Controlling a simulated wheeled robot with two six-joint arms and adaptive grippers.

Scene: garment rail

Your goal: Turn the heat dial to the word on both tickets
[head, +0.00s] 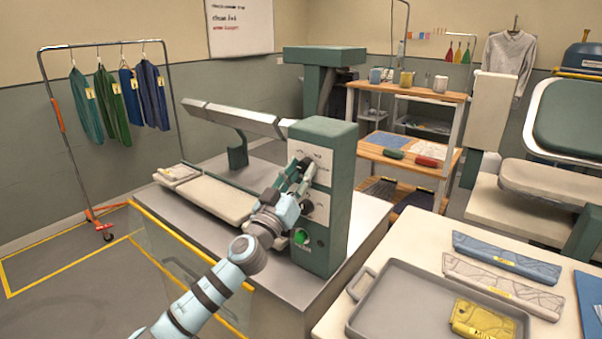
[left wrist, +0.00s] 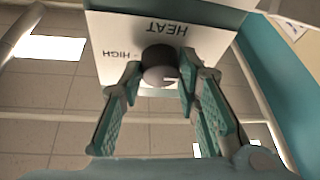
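The heat dial is a dark round knob (left wrist: 160,66) on a white plate (left wrist: 112,35) in the left wrist view. The plate reads HEAT and HIGH, upside down there; a short white mark shows on the knob. My left gripper (head: 303,168) is at the upper part of the green control box (head: 338,205) and hides the dial in the head view. In the left wrist view its two fingers (left wrist: 160,75) press close on both sides of the knob. My right gripper is out of view. Small yellow tags (head: 116,88) hang on the garments; their words are too small to read.
A lower dark knob (head: 308,207) and a green button (head: 301,237) sit below on the box. A padded press board (head: 213,197) lies left of it. A grey tray (head: 395,317) with a yellow packet (head: 482,322) is at front right. A garment rail (head: 105,43) stands left.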

